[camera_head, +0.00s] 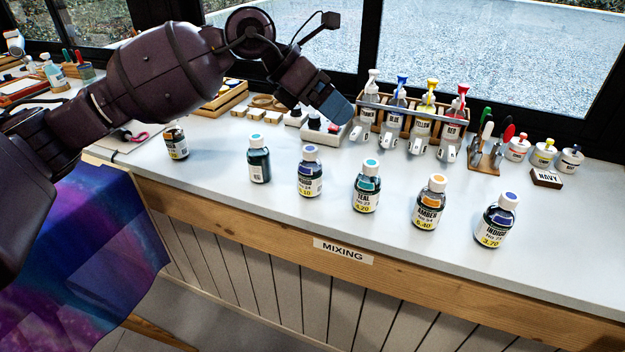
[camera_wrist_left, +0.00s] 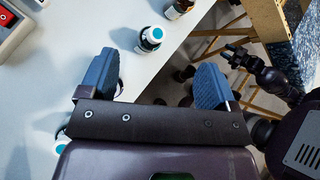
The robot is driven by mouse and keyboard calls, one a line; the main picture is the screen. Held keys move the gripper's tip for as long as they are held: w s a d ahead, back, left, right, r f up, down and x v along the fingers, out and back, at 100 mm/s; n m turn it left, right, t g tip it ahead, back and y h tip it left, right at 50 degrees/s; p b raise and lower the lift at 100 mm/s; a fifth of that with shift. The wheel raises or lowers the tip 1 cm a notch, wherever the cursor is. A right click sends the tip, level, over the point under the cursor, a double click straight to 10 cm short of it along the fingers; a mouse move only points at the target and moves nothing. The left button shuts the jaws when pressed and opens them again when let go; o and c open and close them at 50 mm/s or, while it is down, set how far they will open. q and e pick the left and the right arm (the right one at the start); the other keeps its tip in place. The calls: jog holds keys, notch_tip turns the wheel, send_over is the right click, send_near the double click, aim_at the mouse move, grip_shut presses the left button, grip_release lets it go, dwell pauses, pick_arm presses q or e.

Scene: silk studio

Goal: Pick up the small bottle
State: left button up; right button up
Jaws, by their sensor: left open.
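Several small bottles with coloured caps stand upright in a slanting row on the pale counter, so which one is meant is unclear. My left gripper (camera_head: 333,106) hangs behind and above the row. In the left wrist view its blue fingers (camera_wrist_left: 156,68) are wide apart and empty. A teal-capped bottle (camera_wrist_left: 151,38) shows beyond the gap between them, not touching.
A wooden rack of pump bottles (camera_head: 413,112) stands by the window. A darker bottle (camera_head: 176,142) stands at left under my arm. White pots (camera_head: 543,153) and a NAVY block (camera_head: 546,178) are at right. The counter's front edge (camera_head: 345,252) lies just before the row.

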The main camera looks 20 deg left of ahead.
aim_at(313, 161)
pick_arm(q)
jog(key=a+f+y, duration=0.2)
jog(key=w+a+f+y+b, duration=0.1)
jog(key=f, duration=0.2)
jog(key=a+f+y, duration=0.2)
jog(key=f, duration=0.1)
jog(key=shift+w+a+f+y, duration=0.25)
jog(key=shift+w+a+y, duration=0.05)
jog(key=shift+w+d+f, duration=0.1)
jog(key=shift+d+f, duration=0.05)
jog(key=shift+f, duration=0.2)
jog(key=shift+d+f+b, duration=0.1)
jog(key=shift+f+b, duration=0.15)
jog(key=shift+b, duration=0.05)
jog(key=x, duration=0.2)
jog(key=b+x, duration=0.1)
jog(key=shift+s+f, duration=0.3)
jog(key=shift+f, duration=0.05)
jog(key=shift+w+d+f, duration=0.1)
jog(key=shift+d+f, duration=0.05)
jog(key=shift+f, duration=0.15)
jog(key=shift+r, duration=0.15)
pick_arm(e)
jog(key=shift+a+f, duration=0.1)
jog(key=shift+f, duration=0.75)
